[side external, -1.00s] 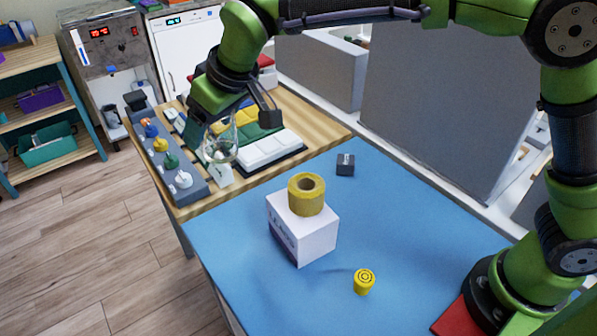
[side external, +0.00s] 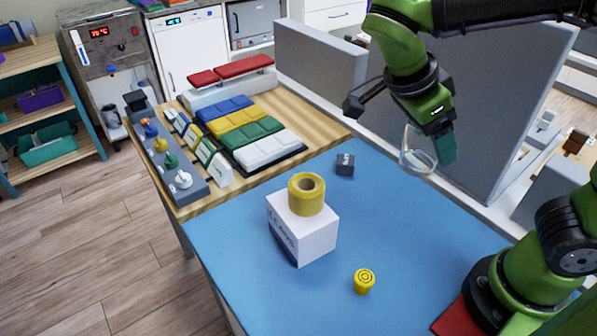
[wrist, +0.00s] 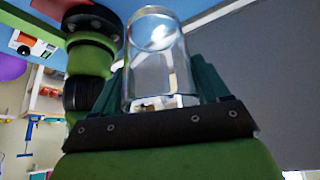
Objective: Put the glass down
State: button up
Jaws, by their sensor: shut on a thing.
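A clear glass (side external: 416,152) is held in my gripper (side external: 432,150), tilted, in the air over the back right part of the blue table (side external: 400,235) in the side external view. In the wrist view the glass (wrist: 157,60) sits between the two dark green fingers of my gripper (wrist: 172,88), which are shut on it. The glass is apart from the table and looks empty.
A white box (side external: 303,235) with a roll of yellow tape (side external: 306,194) on top stands mid-table. A yellow cylinder (side external: 364,281) and a small dark block (side external: 345,164) stand nearby. A grey partition (side external: 470,120) rises behind. The table's right part is clear.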

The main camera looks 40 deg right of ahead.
jog(key=s+d+m+g+y, duration=0.3)
jog(key=s+d+m, duration=0.1)
jog(key=s+m, duration=0.4)
notch_tip(320, 180, down, 16)
jog(key=w, duration=0.5)
jog(key=w+f, duration=0.1)
jog(key=w, duration=0.9)
jog(key=shift+w+a+f, duration=0.2)
jog(key=shift+a+f, duration=0.05)
jog(key=shift+a, duration=0.15)
jog(key=shift+w+f, duration=0.2)
jog(key=shift+f, duration=1.55)
jog(key=shift+f, duration=0.15)
jog(key=o, duration=1.2)
jog(key=shift+o, duration=0.2)
